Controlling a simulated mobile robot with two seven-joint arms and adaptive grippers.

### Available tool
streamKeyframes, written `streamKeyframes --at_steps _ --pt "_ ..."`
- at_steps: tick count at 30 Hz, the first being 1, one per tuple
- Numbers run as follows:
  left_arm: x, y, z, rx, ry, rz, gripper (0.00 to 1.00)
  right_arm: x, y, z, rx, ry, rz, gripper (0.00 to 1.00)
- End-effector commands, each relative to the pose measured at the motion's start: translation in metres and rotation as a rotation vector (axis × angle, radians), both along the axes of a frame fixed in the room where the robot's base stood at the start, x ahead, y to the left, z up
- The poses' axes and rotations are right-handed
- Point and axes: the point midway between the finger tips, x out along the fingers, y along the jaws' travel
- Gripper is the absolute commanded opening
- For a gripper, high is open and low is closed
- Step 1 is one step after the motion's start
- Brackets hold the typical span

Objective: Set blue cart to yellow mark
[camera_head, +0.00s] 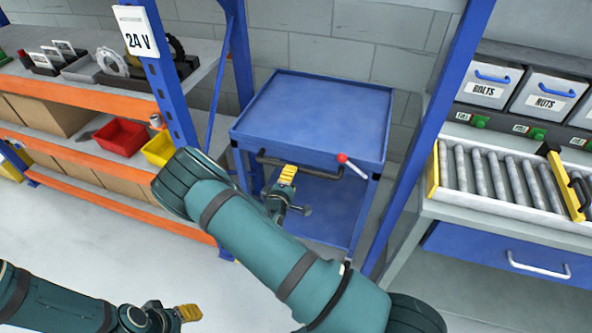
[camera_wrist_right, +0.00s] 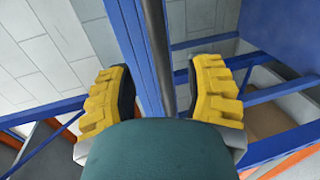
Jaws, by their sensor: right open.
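The blue cart (camera_head: 318,112) stands between two blue rack posts, with a flat top tray and a lower shelf. A dark handle bar (camera_head: 315,168) runs along its near side. A lever with a red knob (camera_head: 342,158) sticks up by that bar. My right gripper (camera_head: 286,177) is at the handle's left part. In the right wrist view its yellow fingers (camera_wrist_right: 163,95) are apart, and the dark bar (camera_wrist_right: 158,45) shows between them, not clamped. My left gripper (camera_head: 186,313) is low at the left, away from the cart; its opening cannot be made out. No yellow floor mark shows.
An orange-edged rack (camera_head: 110,90) at left holds a red bin (camera_head: 121,136) and a yellow bin (camera_head: 159,149). A roller conveyor (camera_head: 500,176) on a bench stands close at right. Grey floor (camera_head: 120,250) is clear at front left.

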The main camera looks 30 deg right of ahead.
Motion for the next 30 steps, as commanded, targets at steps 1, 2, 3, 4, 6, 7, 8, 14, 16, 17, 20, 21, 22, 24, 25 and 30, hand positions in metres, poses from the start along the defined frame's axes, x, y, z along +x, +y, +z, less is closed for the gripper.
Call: streamKeyframes --at_steps 1,2,3,4,6,7,8,14,16,17,20,21,22,24,25,30 --pt "0.0 0.0 -0.003 0.0 -0.001 0.0 0.47 0.006 -0.009 -0.003 -0.001 -0.001 -0.003 0.52" --pt "0.001 0.0 -0.004 0.0 -0.002 0.001 0.47 0.01 -0.013 -0.004 0.0 -0.002 -0.003 0.52" --pt "0.001 0.0 -0.005 0.0 -0.002 0.001 0.47 0.015 -0.018 -0.006 0.0 -0.002 -0.002 0.52" --pt "0.001 0.0 -0.006 0.0 -0.003 0.001 0.47 0.018 -0.022 -0.006 -0.001 -0.002 -0.002 0.52" --pt "0.001 0.0 -0.008 0.0 -0.004 0.001 0.47 0.024 -0.03 -0.008 0.0 -0.002 -0.002 0.52" --pt "0.002 0.0 -0.008 0.0 -0.004 0.001 0.47 0.027 -0.033 -0.009 0.001 -0.001 -0.001 0.52" --pt "0.002 0.0 -0.009 0.0 -0.004 0.001 0.47 0.029 -0.035 -0.01 0.001 -0.001 -0.001 0.52" --pt "0.002 0.0 -0.011 0.001 -0.006 0.002 0.47 0.039 -0.046 -0.012 0.0 0.0 -0.001 0.52" --pt "0.002 0.0 -0.011 0.001 -0.006 0.002 0.47 0.04 -0.047 -0.012 0.0 0.0 -0.001 0.52" --pt "0.002 0.0 -0.011 0.001 -0.006 0.002 0.47 0.04 -0.047 -0.012 0.0 0.0 -0.001 0.52" --pt "0.002 0.0 -0.011 0.001 -0.006 0.002 0.47 0.04 -0.047 -0.012 0.0 0.0 0.0 0.52" --pt "0.002 0.0 -0.011 0.001 -0.006 0.002 0.47 0.04 -0.047 -0.012 -0.001 0.001 0.0 0.52" --pt "0.002 0.0 -0.011 0.001 -0.006 0.002 0.47 0.04 -0.047 -0.012 -0.001 0.001 0.0 0.52" --pt "0.002 0.0 -0.011 0.001 -0.006 0.002 0.47 0.04 -0.047 -0.012 -0.001 0.001 0.0 0.48" --pt "0.002 0.0 -0.011 0.001 -0.006 0.002 0.47 0.04 -0.047 -0.012 -0.001 0.001 0.0 0.37" --pt "0.002 0.0 -0.011 0.001 -0.006 0.002 0.47 0.04 -0.047 -0.012 -0.001 0.001 0.0 0.0"
